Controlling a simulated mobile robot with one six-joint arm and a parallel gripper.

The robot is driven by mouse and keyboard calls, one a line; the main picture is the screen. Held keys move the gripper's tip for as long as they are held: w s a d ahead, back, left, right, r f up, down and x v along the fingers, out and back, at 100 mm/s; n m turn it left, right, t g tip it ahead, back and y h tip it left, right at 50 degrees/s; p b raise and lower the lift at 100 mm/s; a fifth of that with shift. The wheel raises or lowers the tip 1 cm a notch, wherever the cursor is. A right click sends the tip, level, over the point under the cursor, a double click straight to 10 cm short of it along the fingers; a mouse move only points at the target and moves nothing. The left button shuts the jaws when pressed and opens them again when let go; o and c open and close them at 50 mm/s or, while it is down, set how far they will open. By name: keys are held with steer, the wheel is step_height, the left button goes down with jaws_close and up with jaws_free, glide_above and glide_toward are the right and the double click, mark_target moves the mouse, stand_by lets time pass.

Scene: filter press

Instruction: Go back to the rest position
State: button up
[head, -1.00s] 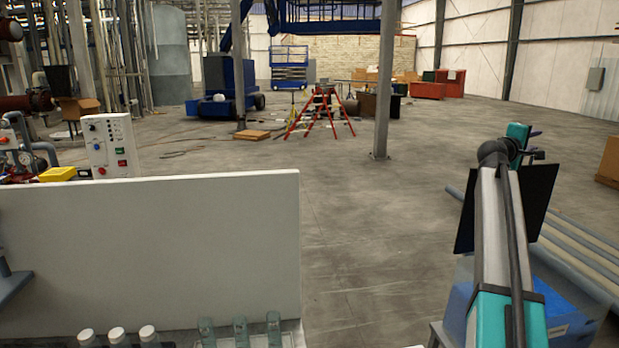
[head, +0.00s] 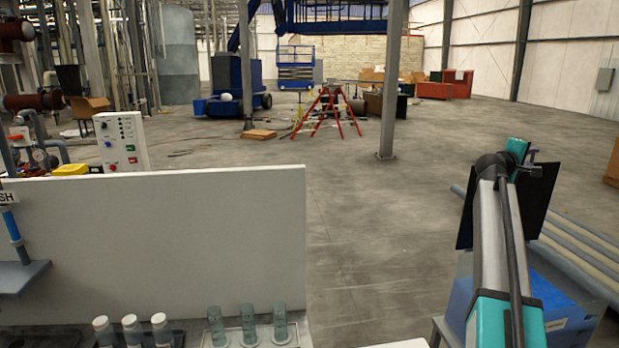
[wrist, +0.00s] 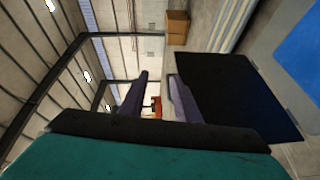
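My gripper shows in the wrist view (wrist: 156,88) with its two dark purple fingers apart and nothing seen between them. In the head view my arm reaches up and forward at the right. Its far end, with teal parts, is above the floor beside the black panel (head: 540,205), well to the right of the bench. The fingers are hard to make out in the head view. The black panel also shows in the wrist view (wrist: 245,95), to the right of the fingers.
A bench with a white back panel (head: 160,240), white-capped bottles (head: 132,328) and clear glass vials (head: 248,322) fills the lower left. A blue box (head: 550,310) lies below my arm. Grey pipes (head: 570,240) lie at the right. The middle floor is clear up to a column.

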steer(key=a+f+m+g+y, duration=0.1)
steer(key=a+f+y, duration=0.1)
steer(key=a+f, duration=0.6)
steer(key=a+f+y, duration=0.2)
steer(key=a+f, duration=0.2)
steer(key=f, duration=0.8)
steer(key=a+f+m+g+y, duration=0.1)
steer(key=a+f+y, duration=0.1)
steer(key=a+f, duration=0.6)
steer(key=s+a+f+g+y, duration=0.1)
steer(key=s+a+f+y, duration=0.1)
steer(key=s+a+f, duration=0.5)
steer(key=s+a+f+m+g+y, duration=0.15)
steer(key=a+f, duration=0.35)
steer(key=f, duration=0.5)
steer(key=s+a+f+y, duration=0.25)
steer(key=a+f, duration=0.35)
steer(key=f, duration=0.3)
steer(key=s+a+f+m+g+y, duration=0.1)
steer(key=s+a+f+g+y, duration=0.1)
steer(key=s+a+f, duration=0.55)
steer(key=s+a+f+g+y, duration=0.1)
steer(key=s+a+f+g, duration=0.1)
steer(key=s+a+f, duration=0.55)
steer(key=s+f+g+b, duration=0.5)
steer(key=s+f+b, duration=0.8)
steer(key=s+f, duration=1.5)
steer(key=shift+a+g, duration=0.35)
